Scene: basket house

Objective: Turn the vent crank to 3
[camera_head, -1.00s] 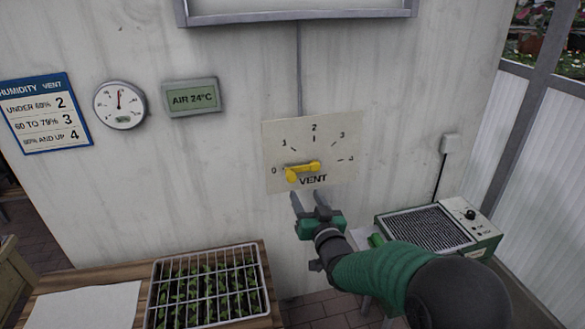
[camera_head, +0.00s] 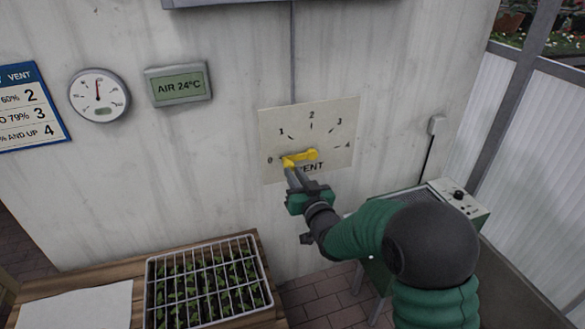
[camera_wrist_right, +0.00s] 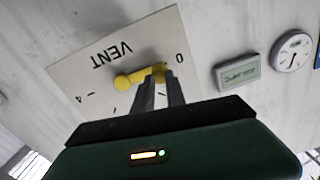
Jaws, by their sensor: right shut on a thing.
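A yellow vent crank (camera_head: 307,155) is mounted on a cream dial plate (camera_head: 338,118) marked 0 to 4 on the wall. The crank's knob end is at the left, by the 0 mark. My right gripper (camera_head: 288,168) is shut on the crank's knob from below. In the right wrist view, the fingers (camera_wrist_right: 160,88) close on the yellow crank (camera_wrist_right: 127,81), with the plate upside down. The fingers partly cover the word VENT in the head view. My left gripper is not in view.
A humidity sign (camera_head: 30,110), partly cut off, a round gauge (camera_head: 99,95) and an AIR 24°C display (camera_head: 178,84) are on the wall. A seedling tray (camera_head: 262,268) sits on a wooden bench at lower left. A box with a knob (camera_head: 458,195) stands right, behind my arm.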

